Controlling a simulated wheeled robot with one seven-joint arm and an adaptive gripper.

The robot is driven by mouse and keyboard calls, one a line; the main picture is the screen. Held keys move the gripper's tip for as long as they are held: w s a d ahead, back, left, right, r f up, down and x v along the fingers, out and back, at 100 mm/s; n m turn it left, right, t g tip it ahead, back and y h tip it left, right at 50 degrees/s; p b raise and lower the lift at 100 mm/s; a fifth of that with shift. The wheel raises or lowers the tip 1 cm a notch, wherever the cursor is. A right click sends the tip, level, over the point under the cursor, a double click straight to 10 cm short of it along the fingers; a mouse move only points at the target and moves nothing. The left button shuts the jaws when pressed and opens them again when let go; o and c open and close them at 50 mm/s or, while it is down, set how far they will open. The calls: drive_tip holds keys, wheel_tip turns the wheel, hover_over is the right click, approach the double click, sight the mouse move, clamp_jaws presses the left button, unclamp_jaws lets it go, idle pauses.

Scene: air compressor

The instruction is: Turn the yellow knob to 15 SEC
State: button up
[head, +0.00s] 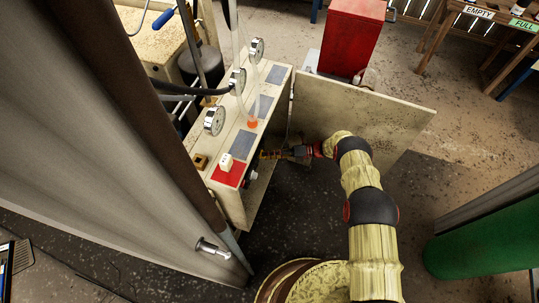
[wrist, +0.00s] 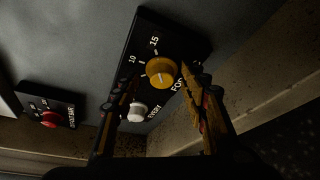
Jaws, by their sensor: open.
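The yellow knob (wrist: 160,72) sits on a black dial plate (wrist: 148,30) in the wrist view, with the marks 10 and 15 at its upper left. A pale line shows on its face, but I cannot tell exactly which mark it points to. A white button (wrist: 137,113) is below it. My gripper (wrist: 161,84) is open, one finger on each side of the knob, with no clear contact visible. In the head view my gripper (head: 264,155) reaches into the compressor cabinet (head: 233,194); the knob is hidden there.
A red knob (wrist: 51,120) on another black plate is at the left in the wrist view. The open cabinet door (head: 365,105) stands behind my arm. Gauges (head: 214,121) line the cabinet top. A green cylinder (head: 480,247) lies at the right.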

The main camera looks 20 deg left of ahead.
wheel_tip(320, 180, up, 10)
drive_tip(key=shift+f, duration=0.2)
idle(0.5)
